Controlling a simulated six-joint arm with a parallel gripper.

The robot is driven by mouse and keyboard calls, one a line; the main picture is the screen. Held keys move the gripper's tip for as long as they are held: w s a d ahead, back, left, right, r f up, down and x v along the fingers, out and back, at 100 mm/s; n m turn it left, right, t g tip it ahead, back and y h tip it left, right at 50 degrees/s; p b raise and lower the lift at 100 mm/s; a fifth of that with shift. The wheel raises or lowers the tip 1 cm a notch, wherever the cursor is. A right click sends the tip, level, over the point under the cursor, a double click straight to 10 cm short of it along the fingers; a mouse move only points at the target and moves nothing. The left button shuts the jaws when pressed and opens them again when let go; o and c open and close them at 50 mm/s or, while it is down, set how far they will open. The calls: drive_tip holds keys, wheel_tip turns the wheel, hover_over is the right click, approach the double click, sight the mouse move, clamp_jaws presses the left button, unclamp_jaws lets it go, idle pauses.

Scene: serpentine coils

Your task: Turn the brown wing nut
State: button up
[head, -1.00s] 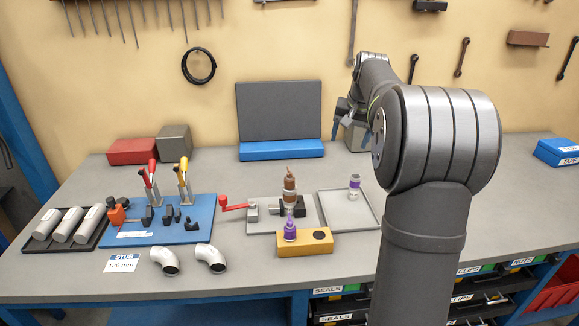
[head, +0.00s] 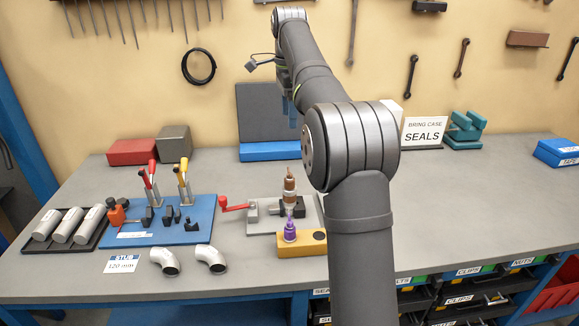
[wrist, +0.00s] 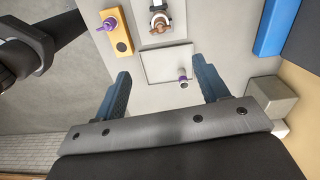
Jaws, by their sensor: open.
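In the wrist view the wing nut (wrist: 158,22) shows from above near the top edge. My gripper (wrist: 161,68) is open, its two blue fingers apart with nothing held between them. In the head view my gripper (head: 288,110) is high in front of the dark upright panel, above and behind the wing nut and clear of it.
A yellow block (head: 300,245) with a purple-topped part (head: 290,230) stands just in front of the fitting. The red crank (head: 237,205) is at its left. A shallow tray (wrist: 155,65) with a small purple-ringed part (wrist: 183,79) lies beside it. A SEALS sign (head: 423,133) stands at the back right.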

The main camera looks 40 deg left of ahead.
sight(290, 173)
wheel_tip(290, 173, down, 17)
drive_tip(key=shift+r, duration=0.1)
idle(0.3)
drive_tip(key=c, duration=1)
